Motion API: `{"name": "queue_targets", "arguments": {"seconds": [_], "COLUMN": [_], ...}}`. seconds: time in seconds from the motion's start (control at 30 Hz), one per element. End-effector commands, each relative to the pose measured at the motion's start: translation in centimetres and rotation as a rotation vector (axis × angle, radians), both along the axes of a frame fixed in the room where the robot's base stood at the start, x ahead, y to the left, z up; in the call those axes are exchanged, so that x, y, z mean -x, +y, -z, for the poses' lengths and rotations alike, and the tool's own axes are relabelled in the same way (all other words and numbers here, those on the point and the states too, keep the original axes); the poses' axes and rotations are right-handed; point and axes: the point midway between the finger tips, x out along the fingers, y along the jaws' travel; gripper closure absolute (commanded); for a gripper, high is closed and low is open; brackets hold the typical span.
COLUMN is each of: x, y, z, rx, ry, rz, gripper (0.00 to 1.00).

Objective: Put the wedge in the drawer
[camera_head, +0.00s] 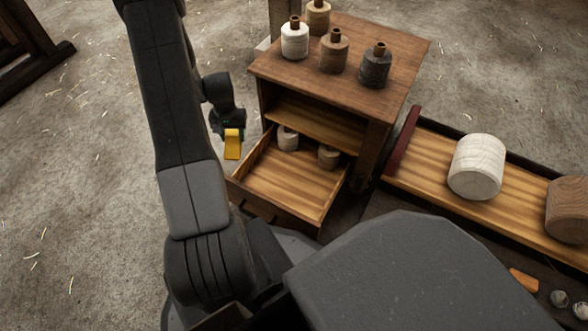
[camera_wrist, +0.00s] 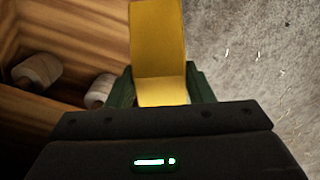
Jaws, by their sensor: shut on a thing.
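A yellow wedge (camera_head: 232,144) hangs from my gripper (camera_head: 228,128) in the head view, just left of the open drawer. In the wrist view the wedge (camera_wrist: 158,45) stands out between the green fingertips of my gripper (camera_wrist: 160,85), which is shut on it. The drawer (camera_head: 275,189) is pulled out from a small wooden cabinet. The front of the drawer floor is bare. In the wrist view the drawer's inside (camera_wrist: 40,110) lies to the left of the wedge.
The cabinet top (camera_head: 390,50) carries several spools of twine. An open shelf lies above the drawer. A wooden tray (camera_head: 415,160) at right holds a white roll (camera_head: 477,167) and a brown roll (camera_head: 568,209). Bare floor lies left of the drawer.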

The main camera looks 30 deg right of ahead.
Motion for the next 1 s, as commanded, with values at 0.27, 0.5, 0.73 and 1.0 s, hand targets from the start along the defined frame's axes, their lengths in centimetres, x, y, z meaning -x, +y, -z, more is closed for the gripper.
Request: {"name": "queue_targets", "arguments": {"seconds": [0.27,0.5,0.73,1.0], "x": [8.7,13.4,14.3,14.1], "y": [-8.3,-10.9,-11.1,-11.2], "z": [6.8,10.0,13.8,17.0], "rx": [-0.002,0.000,-0.001,0.001], "ry": [0.007,0.002,0.002,-0.001], "rz": [0.325,0.473,0.497,0.495], "gripper": [0.80,0.80,0.80,0.80]}}
